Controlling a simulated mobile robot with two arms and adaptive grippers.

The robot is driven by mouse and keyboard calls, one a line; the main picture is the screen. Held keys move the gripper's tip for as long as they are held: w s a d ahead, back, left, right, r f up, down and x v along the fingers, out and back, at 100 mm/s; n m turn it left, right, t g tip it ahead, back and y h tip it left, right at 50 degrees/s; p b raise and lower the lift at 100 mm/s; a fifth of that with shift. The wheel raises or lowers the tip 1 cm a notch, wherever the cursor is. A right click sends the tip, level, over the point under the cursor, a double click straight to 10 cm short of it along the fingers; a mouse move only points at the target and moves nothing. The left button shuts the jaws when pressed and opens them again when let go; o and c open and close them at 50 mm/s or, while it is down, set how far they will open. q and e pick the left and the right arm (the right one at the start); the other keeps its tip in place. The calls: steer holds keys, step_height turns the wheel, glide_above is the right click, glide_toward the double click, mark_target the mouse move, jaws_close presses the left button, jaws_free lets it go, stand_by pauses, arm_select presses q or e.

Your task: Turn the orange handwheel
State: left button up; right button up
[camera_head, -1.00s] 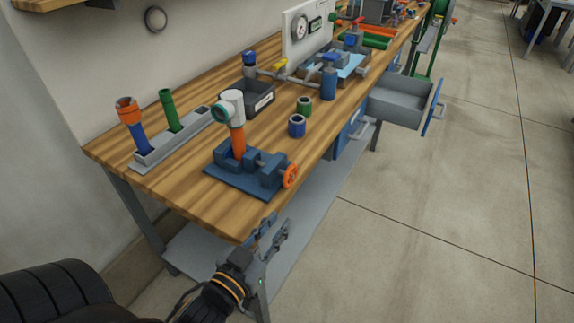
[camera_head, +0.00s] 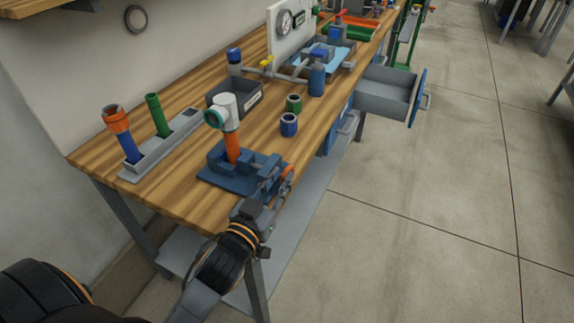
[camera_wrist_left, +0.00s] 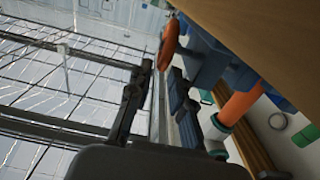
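The orange handwheel (camera_head: 287,173) is on the right end of the blue vise (camera_head: 222,180), near the bench's front edge. My left gripper (camera_head: 278,184) is at the handwheel and partly covers it in the head view. In the left wrist view the handwheel (camera_wrist_left: 168,44) shows edge-on, just ahead of the fingertips and roughly between them. The left fingers (camera_wrist_left: 157,92) are spread apart with nothing between them; I cannot tell if one touches the rim. The vise holds an upright orange pipe (camera_head: 232,147) topped by a white and teal fitting (camera_head: 222,112). My right gripper is out of view.
A grey holder (camera_head: 160,157) with two coloured pipes stands left of the vise. A blue ring (camera_head: 289,125), a green ring (camera_head: 294,103) and a dark bin (camera_head: 222,97) are behind it. An open drawer (camera_head: 385,92) juts out right. Floor in front is free.

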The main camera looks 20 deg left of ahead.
mark_target(285, 173)
arm_select(q)
steer(key=w, duration=0.3)
steer(key=shift+w+d, duration=0.1)
steer(key=shift+w, duration=0.5)
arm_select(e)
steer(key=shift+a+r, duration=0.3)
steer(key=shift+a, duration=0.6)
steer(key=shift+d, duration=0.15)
arm_select(q)
steer(key=c, duration=0.4)
jaws_close()
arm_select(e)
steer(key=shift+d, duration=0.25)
